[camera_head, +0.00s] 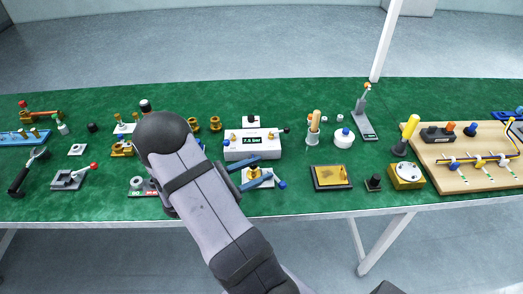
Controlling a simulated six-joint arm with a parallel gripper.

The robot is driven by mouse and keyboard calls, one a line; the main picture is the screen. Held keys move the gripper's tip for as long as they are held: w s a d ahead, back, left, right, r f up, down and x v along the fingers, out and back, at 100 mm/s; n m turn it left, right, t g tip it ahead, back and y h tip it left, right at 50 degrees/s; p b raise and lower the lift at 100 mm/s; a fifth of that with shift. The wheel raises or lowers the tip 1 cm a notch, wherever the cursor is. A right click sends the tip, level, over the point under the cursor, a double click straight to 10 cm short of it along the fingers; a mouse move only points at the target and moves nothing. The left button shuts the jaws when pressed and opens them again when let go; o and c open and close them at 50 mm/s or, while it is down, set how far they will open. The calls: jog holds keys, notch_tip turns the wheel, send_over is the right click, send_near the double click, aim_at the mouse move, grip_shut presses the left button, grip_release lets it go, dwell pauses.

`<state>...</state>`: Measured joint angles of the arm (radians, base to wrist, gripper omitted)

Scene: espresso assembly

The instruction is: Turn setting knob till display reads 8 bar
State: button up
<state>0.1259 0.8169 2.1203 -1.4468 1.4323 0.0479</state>
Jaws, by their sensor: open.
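A white box with a small display (251,140) stands mid-table; the green digits look like about 7.5 bar, but they are small. In front of it is a white plate (266,184) with a brass knob (254,173) on it and a blue-tipped part at its right. I cannot tell whether either finger touches the knob. My arm hides part of the table to the left.
A black-framed tray (331,187) lies to the right, with a white round jar (344,138) behind it. A red-knobbed lever block (70,179) is at left. The green table (300,204) has a white front edge.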

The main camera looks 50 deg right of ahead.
jog(key=w+n, duration=0.1)
jog(key=w+n+t+h, duration=0.1)
jog(key=w+n+t, duration=0.1)
jog(key=shift+w+d+f+h+p, duration=0.15)
jog(key=shift+d+f+h+p, duration=0.1)
jog(key=shift+h+p, duration=0.15)
jog(key=shift+w+a+f+n+t, duration=0.25)
jog(key=shift+f+n+t, duration=0.05)
jog(key=shift+f+n, duration=0.15)
jog(key=shift+w+a+f+n+t, duration=0.2)
jog(key=shift+f+n+t, duration=0.15)
jog(key=shift+n, duration=0.1)
jog(key=shift+a+f+n, duration=0.2)
jog(key=shift+f+n, duration=0.1)
jog(key=shift+d+r+p, duration=0.15)
jog(key=shift+d+p, duration=0.45)
jog(key=shift+d, duration=3.1)
grip_shut()
